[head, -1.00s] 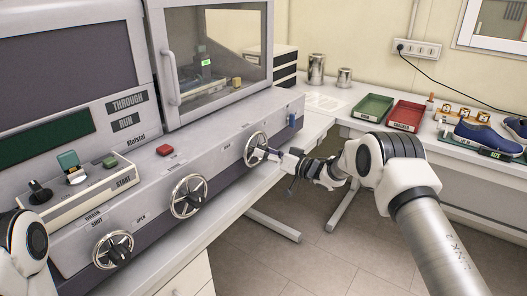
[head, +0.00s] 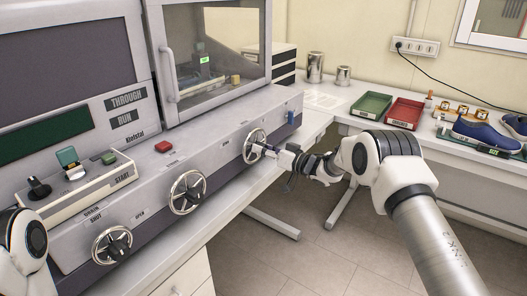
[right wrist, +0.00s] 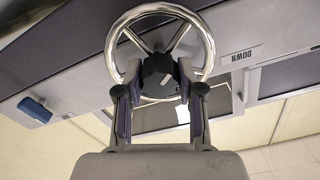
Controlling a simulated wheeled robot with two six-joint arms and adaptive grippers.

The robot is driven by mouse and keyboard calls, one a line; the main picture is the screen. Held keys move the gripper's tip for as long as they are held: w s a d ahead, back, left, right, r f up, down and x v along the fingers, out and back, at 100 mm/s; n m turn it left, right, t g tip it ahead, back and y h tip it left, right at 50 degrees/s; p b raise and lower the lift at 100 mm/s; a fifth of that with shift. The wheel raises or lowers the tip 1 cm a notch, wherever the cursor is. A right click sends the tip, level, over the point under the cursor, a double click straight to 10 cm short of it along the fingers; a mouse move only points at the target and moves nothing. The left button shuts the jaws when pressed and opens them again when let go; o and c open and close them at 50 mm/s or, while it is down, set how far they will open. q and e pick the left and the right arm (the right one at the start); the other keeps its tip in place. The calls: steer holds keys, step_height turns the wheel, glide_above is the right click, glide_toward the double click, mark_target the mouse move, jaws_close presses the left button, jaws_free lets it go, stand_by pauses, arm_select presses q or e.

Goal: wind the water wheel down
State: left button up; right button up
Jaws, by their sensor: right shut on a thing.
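Three chrome handwheels with black hubs sit along the sloped front of the grey machine. My right gripper (head: 270,151) is at the rightmost handwheel (head: 254,146). In the right wrist view, this wheel (right wrist: 203,40) fills the top middle, and my right gripper's fingers (right wrist: 160,78) are shut on its black hub from both sides. A DOWN label (right wrist: 240,56) shows upside down beside that wheel. The hub is partly hidden by the fingers. The middle wheel (head: 188,192) and the left wheel (head: 112,245) are untouched. Only a white part of my left arm shows; its gripper is out of view.
A blue part (head: 290,118) sits right of the gripped wheel. A red button (head: 163,147) and a START box (head: 75,185) are on the machine's ledge. Green (head: 372,106) and red (head: 405,113) trays and blue shoes (head: 485,137) stand on the back bench. Open floor lies below my right arm.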

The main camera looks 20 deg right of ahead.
steer(key=n+b, duration=0.3)
steer(key=shift+f+n, duration=0.25)
steer(key=shift+n, duration=0.15)
steer(key=n+b, duration=0.3)
steer(key=n, duration=0.1)
steer(key=shift+n, duration=0.3)
steer(key=n+b, duration=0.4)
steer(key=n, duration=0.1)
steer(key=shift+b, duration=0.4)
steer(key=shift+r+n+b, duration=0.2)
steer(key=shift+n+b, duration=1)
steer(key=shift+n, duration=0.6)
steer(key=o, duration=1.1)
steer(key=shift+o, duration=0.2)
